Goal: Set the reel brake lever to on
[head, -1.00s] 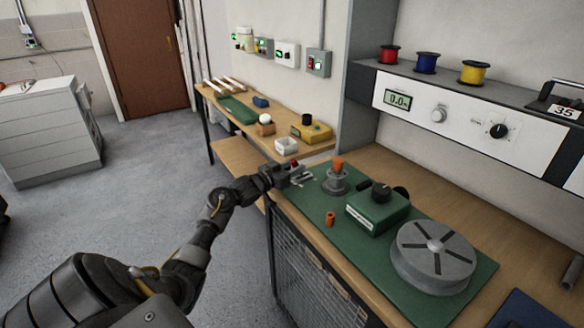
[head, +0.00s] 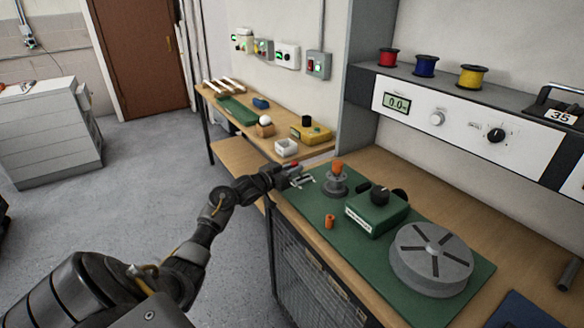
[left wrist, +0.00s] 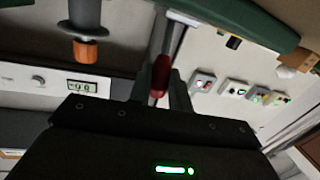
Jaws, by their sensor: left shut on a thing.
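The lever has a red grip and stands at the far left end of the green mat (head: 318,205). Its red grip (head: 294,164) shows just above my left gripper (head: 300,179). In the left wrist view the red grip (left wrist: 160,76) sits on a pale metal rod between my left fingers, which are shut on it. The fingers partly hide the lever, and its on and off marks cannot be read. The post with an orange top (head: 336,175) stands just right of the gripper. The grey reel (head: 432,258) lies at the mat's right end. My right gripper is out of view.
A green box with a black knob (head: 376,212) and a small orange cylinder (head: 330,221) are on the mat. A shelf unit with a display (head: 397,102) hangs behind. A side bench (head: 222,93) with small items lies beyond the gripper.

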